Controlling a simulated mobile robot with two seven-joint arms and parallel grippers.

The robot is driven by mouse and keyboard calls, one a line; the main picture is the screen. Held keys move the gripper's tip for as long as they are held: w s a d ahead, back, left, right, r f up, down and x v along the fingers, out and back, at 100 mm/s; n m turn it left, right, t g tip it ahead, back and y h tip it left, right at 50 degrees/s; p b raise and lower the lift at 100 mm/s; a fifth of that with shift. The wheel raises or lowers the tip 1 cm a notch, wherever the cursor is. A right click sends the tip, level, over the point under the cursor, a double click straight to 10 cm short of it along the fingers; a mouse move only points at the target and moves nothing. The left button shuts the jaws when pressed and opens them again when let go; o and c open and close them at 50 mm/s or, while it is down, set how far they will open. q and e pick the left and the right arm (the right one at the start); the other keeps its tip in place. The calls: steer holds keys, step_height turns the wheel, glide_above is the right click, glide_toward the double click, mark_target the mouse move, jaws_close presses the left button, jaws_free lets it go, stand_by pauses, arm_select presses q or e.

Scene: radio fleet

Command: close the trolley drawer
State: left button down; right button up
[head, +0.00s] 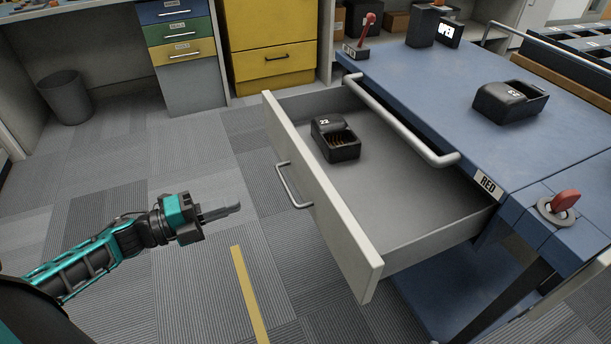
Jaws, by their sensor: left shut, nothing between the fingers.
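The trolley drawer (402,209) is pulled far out of the blue trolley (432,90) on the right. Its pale front panel (325,205) faces left and carries a metal bar handle (291,187). A black box marked 22 (337,138) lies inside the drawer. My left gripper (236,209) is to the left of the drawer front, apart from the handle. Its fingers are together and hold nothing. My right gripper does not show.
On the trolley top are a black box (510,103), a red lever (366,32) and a red knob (564,201). A rail (402,120) runs along the trolley's edge above the drawer. Yellow (275,47) and coloured drawers stand behind.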

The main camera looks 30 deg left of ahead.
mark_target(307, 180)
arm_select(q)
steer(key=shift+m, duration=0.3)
steer(key=b+x, duration=0.2)
steer(key=x, duration=1.1)
steer(key=shift+w, duration=0.1)
steer(key=shift+w+d, duration=0.35)
steer(key=shift+w, duration=0.15)
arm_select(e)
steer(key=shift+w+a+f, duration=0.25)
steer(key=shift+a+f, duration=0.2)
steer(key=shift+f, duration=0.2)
arm_select(q)
steer(key=shift+w+d, duration=0.1)
